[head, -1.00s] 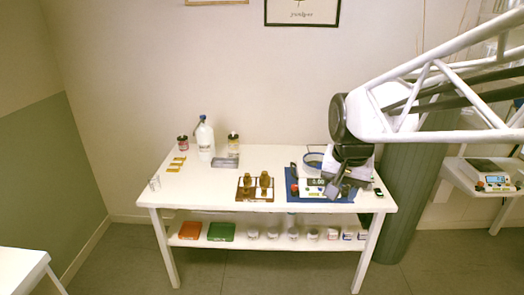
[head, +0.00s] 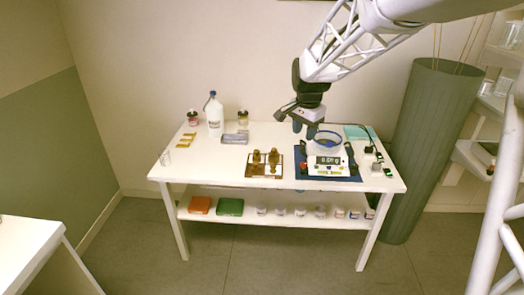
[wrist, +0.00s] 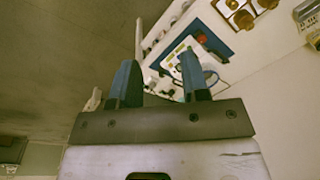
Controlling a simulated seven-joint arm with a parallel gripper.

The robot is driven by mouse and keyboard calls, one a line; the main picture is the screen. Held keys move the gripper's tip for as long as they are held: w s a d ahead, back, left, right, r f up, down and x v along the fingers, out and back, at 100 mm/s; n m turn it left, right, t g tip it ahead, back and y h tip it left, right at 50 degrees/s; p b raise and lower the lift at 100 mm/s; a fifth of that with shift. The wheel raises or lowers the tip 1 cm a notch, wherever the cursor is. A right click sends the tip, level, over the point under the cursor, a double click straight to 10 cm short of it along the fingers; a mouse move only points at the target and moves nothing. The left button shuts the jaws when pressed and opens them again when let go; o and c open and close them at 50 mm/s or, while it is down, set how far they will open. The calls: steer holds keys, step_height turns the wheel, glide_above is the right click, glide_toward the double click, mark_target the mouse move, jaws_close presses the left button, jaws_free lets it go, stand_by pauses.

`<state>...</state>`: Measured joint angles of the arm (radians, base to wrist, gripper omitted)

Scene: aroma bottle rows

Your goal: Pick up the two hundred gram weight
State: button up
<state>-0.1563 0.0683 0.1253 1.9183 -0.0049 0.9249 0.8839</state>
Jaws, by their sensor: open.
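A wooden weight block (head: 250,171) stands on the middle of the white table, left of the scale. Brass knobbed weights stand in it: a left one (head: 256,157) and a right one (head: 274,157). I cannot read their markings, so I cannot tell which is two hundred grams. Brass weights (wrist: 243,19) also show at the top right of the wrist view. My gripper (head: 304,130) is open and empty, above the table's back part, to the right of the block and apart from it. Its two blue fingers (wrist: 158,65) are spread in the wrist view.
A scale (head: 327,170) with a blue-rimmed bowl (head: 327,142) stands on a blue mat (head: 300,172), close to my gripper. A white bottle (head: 214,115), jars and a grey box (head: 235,138) stand at the back left.

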steer(key=w+a+f+m, duration=0.2)
steer(key=w+a+f, duration=0.25)
steer(key=w, duration=0.25)
steer(key=w+a+f+m, duration=0.1)
steer(key=w+a+f, duration=0.2)
steer(key=w+f, duration=0.35)
steer(key=m+g, duration=0.1)
steer(key=m, duration=0.2)
glide_above(255, 163)
step_height(255, 163, down, 15)
steer(key=shift+w+d+r, duration=0.1)
steer(key=shift+d+r, duration=0.05)
steer(key=shift+r, duration=0.05)
steer(key=shift+w+a+f+m, duration=0.15)
steer(key=shift+a+f+m, duration=0.05)
steer(key=shift+f+m, duration=0.15)
steer(key=shift+f, duration=1.25)
steer(key=shift+f, duration=2.65)
